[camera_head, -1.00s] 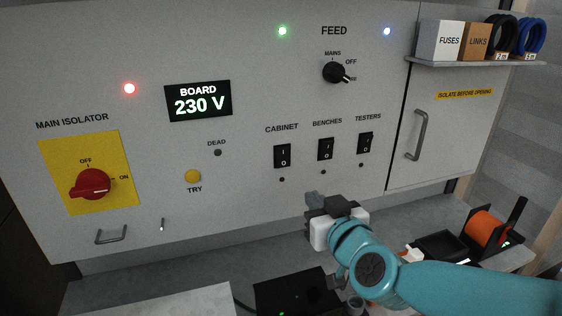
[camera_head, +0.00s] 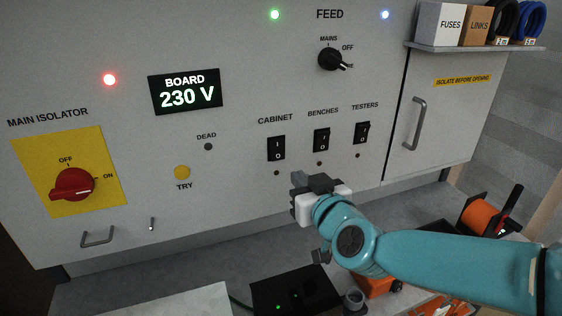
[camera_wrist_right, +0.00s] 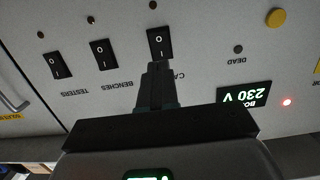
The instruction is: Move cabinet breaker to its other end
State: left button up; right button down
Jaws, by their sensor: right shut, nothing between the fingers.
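The cabinet breaker (camera_head: 276,148) is a black rocker switch marked I and O under the CABINET label on the grey panel. It also shows in the right wrist view (camera_wrist_right: 160,42), upside down, just beyond my fingertips. My right gripper (camera_head: 298,180) is shut and empty, below and slightly right of the breaker in the head view. In the wrist view the right gripper (camera_wrist_right: 155,68) points at the breaker's near edge; I cannot tell whether it touches. My left gripper is not in view.
The benches breaker (camera_head: 321,140) and testers breaker (camera_head: 362,133) sit close to the right. The red main isolator (camera_head: 72,184) is at the left, the voltage display (camera_head: 185,91) reads 230 V. A black box (camera_head: 295,290) lies on the bench below.

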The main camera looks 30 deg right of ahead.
aim_at(277, 156)
jog(key=p+x, duration=0.1)
jog(key=x, duration=0.9)
jog(key=shift+w+p, duration=0.3)
jog(key=shift+w+d, duration=0.1)
jog(key=shift+w, duration=0.05)
jog(key=shift+f+b, duration=0.2)
jog(key=shift+b, duration=0.1)
jog(key=t+b, duration=0.1)
jog(key=b, duration=0.4)
jog(key=t+h+b, duration=0.1)
jog(key=b, duration=0.3)
jog(key=shift+w+f+b, duration=0.2)
jog(key=shift+f+b, duration=0.2)
jog(key=shift+r+b, duration=0.1)
jog(key=shift+b, duration=0.2)
jog(key=shift+r, duration=0.3)
jog(key=shift+f, duration=0.1)
